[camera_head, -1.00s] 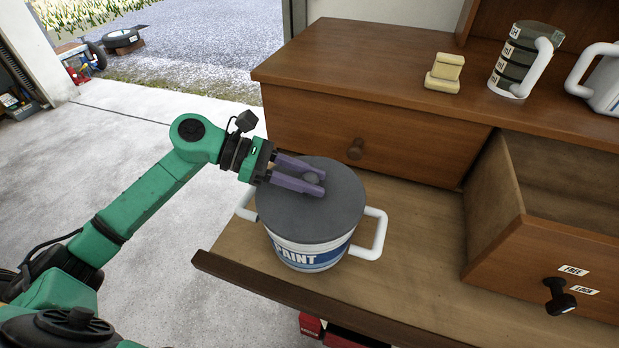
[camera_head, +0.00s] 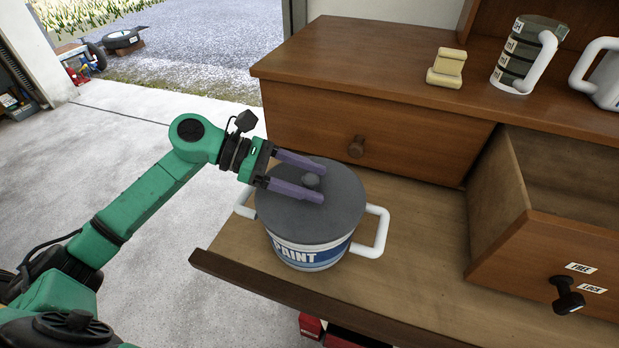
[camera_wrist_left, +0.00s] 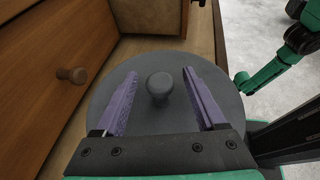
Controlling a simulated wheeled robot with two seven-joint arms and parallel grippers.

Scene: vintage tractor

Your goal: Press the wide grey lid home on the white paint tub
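The white paint tub (camera_head: 305,256) stands upright on the wooden shelf, with a blue PAINT label and two white side handles. The wide grey lid (camera_head: 335,215) sits on top of the tub, covering its mouth; I cannot tell whether it is fully seated. The lid has a small round grey knob, which shows in the left wrist view (camera_wrist_left: 159,86). My left gripper (camera_head: 324,186) is over the lid, its purple fingers open on either side of the knob and apart from it. My right gripper is not in the head view; a green arm shows at the right of the left wrist view.
A closed drawer (camera_head: 300,128) is behind the tub. An open drawer (camera_head: 540,235) with a black FREE/LOCK knob (camera_head: 567,297) stands to the right. A cream block (camera_head: 446,68) and mugs (camera_head: 522,60) stand on the upper top. The shelf between tub and open drawer is clear.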

